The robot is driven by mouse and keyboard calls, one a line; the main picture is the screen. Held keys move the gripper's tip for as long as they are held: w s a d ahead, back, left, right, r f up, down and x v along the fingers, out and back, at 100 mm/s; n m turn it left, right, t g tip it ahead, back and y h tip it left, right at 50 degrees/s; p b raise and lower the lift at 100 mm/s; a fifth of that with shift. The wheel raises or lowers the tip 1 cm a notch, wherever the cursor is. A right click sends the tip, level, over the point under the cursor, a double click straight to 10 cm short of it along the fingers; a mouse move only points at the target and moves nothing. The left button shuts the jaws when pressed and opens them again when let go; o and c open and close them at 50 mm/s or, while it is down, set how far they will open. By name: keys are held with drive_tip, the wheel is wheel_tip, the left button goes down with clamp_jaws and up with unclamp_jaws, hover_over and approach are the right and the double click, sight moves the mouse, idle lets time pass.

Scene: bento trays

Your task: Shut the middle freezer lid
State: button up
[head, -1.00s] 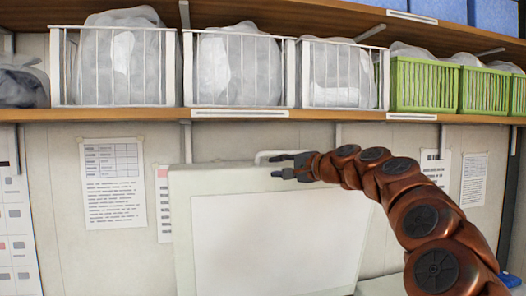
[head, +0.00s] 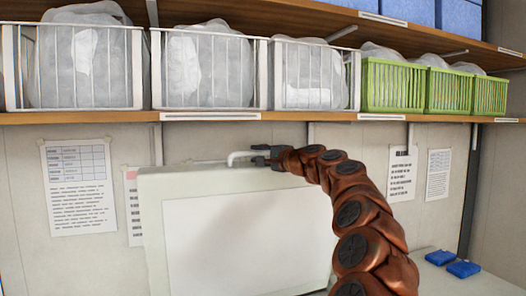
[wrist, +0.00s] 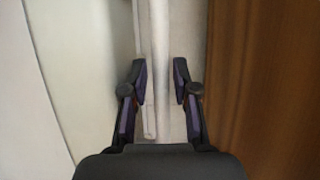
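The freezer lid (head: 154,232) stands raised, close to upright, as a pale panel with a white inner face in the head view. A white bar handle (head: 239,155) rises at its top edge. My gripper (head: 262,155) is at the right part of this handle, partly hiding it. In the wrist view my gripper (wrist: 160,82) has its two dark fingers apart. A long white bar (wrist: 156,50), apparently the handle, runs between them, nearer the left finger. I cannot tell whether a finger touches it. The freezer body under the lid is out of view.
A wooden shelf (head: 205,117) runs above the lid, with white wire baskets (head: 151,70) and green baskets (head: 393,88). Papers (head: 78,187) hang on the wall behind. Two blue objects (head: 463,268) lie on a pale surface at lower right.

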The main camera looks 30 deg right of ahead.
drive_tip(key=shift+w+a+r, duration=0.1)
drive_tip(key=shift+w, duration=0.5)
drive_tip(key=shift+c, duration=0.4)
clamp_jaws()
